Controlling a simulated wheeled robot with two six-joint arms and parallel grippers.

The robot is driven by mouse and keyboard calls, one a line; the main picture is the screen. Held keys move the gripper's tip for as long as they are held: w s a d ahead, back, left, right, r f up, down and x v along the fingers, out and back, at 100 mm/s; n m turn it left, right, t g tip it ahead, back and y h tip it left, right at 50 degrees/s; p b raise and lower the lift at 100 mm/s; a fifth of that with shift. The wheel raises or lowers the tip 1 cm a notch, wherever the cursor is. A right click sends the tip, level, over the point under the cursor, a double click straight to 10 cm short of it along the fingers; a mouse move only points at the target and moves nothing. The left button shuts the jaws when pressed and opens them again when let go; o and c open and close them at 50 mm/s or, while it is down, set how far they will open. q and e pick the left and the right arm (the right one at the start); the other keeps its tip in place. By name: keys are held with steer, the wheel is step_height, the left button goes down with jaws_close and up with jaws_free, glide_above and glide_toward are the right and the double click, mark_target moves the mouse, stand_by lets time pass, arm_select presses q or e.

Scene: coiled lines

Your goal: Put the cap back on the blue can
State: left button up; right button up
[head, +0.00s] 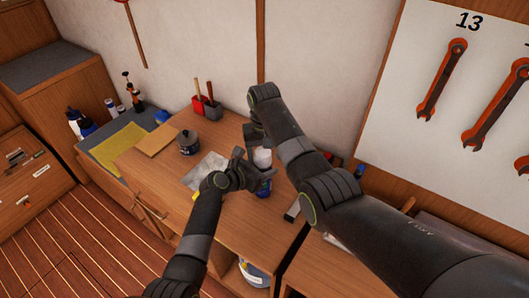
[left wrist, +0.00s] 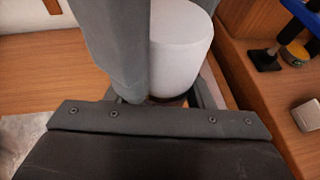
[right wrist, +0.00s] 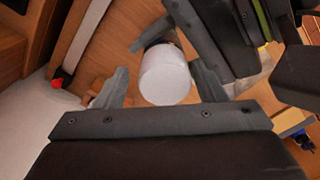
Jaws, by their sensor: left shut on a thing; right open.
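The blue can (head: 264,188) stands upright on the wooden bench, mostly hidden by my grippers. The white cap (head: 263,157) is directly above it, in line with it; I cannot tell whether it is fully seated. My left gripper (head: 250,175) reaches in from the left and is shut on the can. The white cap (left wrist: 181,52) fills the middle of the left wrist view. My right gripper (head: 258,145) comes down from above, open. In the right wrist view the white cap (right wrist: 165,78) lies between its spread fingers, with a gap to the left finger.
A dark grey pot (head: 188,142) and red and grey holders (head: 207,109) stand farther back on the bench. A grey sheet (head: 204,170) lies left of the can. The wall panel with orange wrenches (head: 441,79) is at the right.

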arm_select(q)
steer(key=shift+d, duration=0.2)
arm_select(e)
steer(key=shift+s+a, duration=0.1)
steer(key=shift+a, duration=0.3)
arm_select(q)
steer(key=shift+a, duration=0.1)
arm_select(e)
step_height(320, 180, up, 12)
steer(key=shift+d, duration=0.35)
arm_select(q)
steer(key=o, duration=1.4)
steer(key=shift+o, duration=0.2)
steer(key=shift+s+a, duration=0.1)
steer(key=shift+a, duration=0.05)
steer(key=v, duration=1.7)
steer(key=shift+b, duration=0.45)
arm_select(e)
steer(key=shift+f, duration=0.5)
